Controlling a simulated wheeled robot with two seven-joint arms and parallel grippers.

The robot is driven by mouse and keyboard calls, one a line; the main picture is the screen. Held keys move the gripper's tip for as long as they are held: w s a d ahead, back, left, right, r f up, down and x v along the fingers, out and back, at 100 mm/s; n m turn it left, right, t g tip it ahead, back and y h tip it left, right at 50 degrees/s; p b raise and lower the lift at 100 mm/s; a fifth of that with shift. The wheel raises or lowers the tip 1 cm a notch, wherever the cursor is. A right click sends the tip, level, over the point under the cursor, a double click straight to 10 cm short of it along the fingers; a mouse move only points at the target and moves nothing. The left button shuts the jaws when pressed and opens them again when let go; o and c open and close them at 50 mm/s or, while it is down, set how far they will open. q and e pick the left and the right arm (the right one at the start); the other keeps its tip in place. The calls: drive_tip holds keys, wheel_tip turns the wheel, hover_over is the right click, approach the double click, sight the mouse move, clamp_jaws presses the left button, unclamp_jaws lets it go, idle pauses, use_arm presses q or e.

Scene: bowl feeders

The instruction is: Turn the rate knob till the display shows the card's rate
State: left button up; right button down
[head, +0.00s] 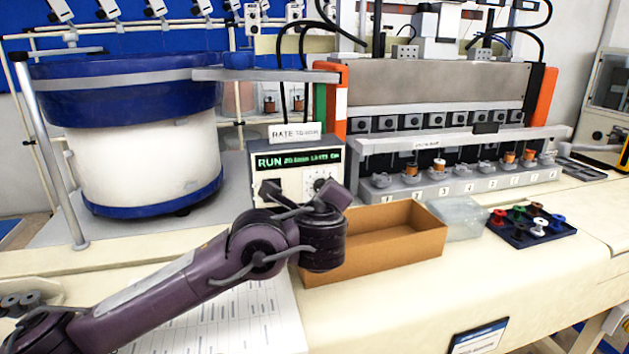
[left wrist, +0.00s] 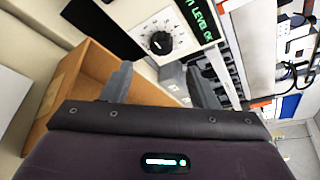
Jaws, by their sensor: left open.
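The controller box (head: 296,165) stands right of the bowl feeder. Its green display (head: 297,158) reads RUN and small text too fine to read for certain; in the left wrist view the display (left wrist: 200,18) partly shows "LEVEL OK". The card (head: 295,132) on top reads RATE and a value I cannot make out. The black rate knob (left wrist: 160,42) sits on a white dial face; it also shows in the head view (head: 321,184), partly hidden by my gripper. My left gripper (head: 298,194) is open and empty in front of the box. In the wrist view its fingertips (left wrist: 159,76) are apart, short of the knob.
An open cardboard box (head: 395,245) stands right of my left gripper, close to it. A clear bin (head: 455,215) and a dark tray of coloured spools (head: 530,228) lie further right. The bowl feeder (head: 140,150) stands left; a printed sheet (head: 240,315) lies under my arm.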

use_arm(q)
drive_tip(key=b+x, duration=0.3)
drive_tip(key=x, duration=0.4)
drive_tip(key=shift+w, duration=0.45)
use_arm(e)
drive_tip(key=w, duration=0.2)
drive_tip(key=w+f, duration=0.1)
drive_tip(key=w, duration=0.1)
drive_tip(key=shift+a, duration=0.2)
use_arm(q)
drive_tip(key=shift+c, duration=0.2)
drive_tip(key=c, duration=0.9)
